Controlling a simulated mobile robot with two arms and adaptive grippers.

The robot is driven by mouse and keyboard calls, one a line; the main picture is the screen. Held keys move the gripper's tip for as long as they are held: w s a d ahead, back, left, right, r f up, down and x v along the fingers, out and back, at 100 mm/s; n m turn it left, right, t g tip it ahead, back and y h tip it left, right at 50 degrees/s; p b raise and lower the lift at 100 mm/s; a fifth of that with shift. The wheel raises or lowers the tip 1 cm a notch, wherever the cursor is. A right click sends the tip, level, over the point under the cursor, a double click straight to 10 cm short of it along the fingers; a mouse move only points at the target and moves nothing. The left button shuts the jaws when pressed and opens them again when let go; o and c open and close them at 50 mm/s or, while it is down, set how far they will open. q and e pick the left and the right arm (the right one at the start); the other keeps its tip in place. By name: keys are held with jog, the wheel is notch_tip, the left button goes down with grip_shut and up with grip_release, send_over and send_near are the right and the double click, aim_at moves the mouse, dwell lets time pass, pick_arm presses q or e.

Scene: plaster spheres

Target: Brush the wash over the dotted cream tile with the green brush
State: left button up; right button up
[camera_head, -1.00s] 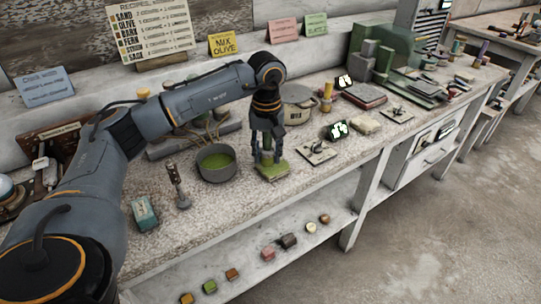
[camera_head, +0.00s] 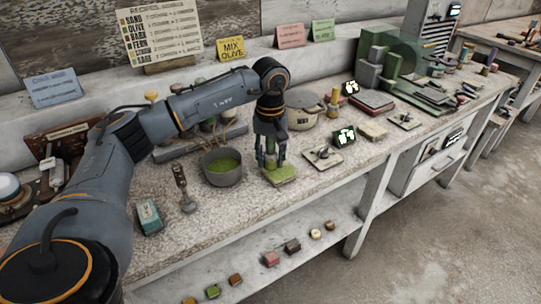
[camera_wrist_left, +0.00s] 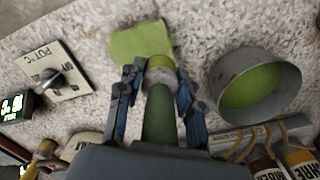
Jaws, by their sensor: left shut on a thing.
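My left gripper (camera_head: 271,160) is shut on the green brush, low over a tile (camera_head: 281,175) on the bench. In the left wrist view, the brush's green handle (camera_wrist_left: 158,115) lies between the fingers (camera_wrist_left: 155,98), with a pale collar and a yellow-green tip toward the tile. The tile (camera_wrist_left: 138,40) looks green across its visible face there; I see no dots or cream. The tip overlaps the tile's near edge; I cannot tell if it touches. A grey pot (camera_head: 222,178) of green wash stands left of the gripper. My right gripper is not in view.
A switch plate (camera_head: 323,158) and a lit display (camera_head: 344,137) lie right of the tile. Small blocks (camera_head: 270,258) sit on the lower shelf.

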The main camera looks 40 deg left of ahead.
pick_arm(q)
jog(key=shift+f, duration=0.35)
jog(key=shift+d, duration=0.1)
jog(key=shift+s+d+r, duration=0.15)
jog(key=shift+d, duration=0.2)
jog(key=shift+s+d, duration=0.2)
jog(key=shift+d, duration=0.2)
jog(key=shift+w+a, duration=0.4)
jog(key=shift+a, duration=0.5)
jog(key=shift+w+a, duration=0.35)
jog(key=shift+a, duration=0.5)
jog(key=shift+s+d, duration=0.25)
jog(key=shift+d, duration=0.35)
jog(key=shift+s+d, duration=0.25)
jog(key=shift+d, duration=0.35)
jog(key=shift+s+d, duration=0.25)
jog(key=shift+d, duration=0.35)
jog(key=shift+w+a, duration=0.35)
jog(key=shift+a, duration=0.55)
jog(key=shift+w+a, duration=0.35)
jog(key=shift+a, duration=0.55)
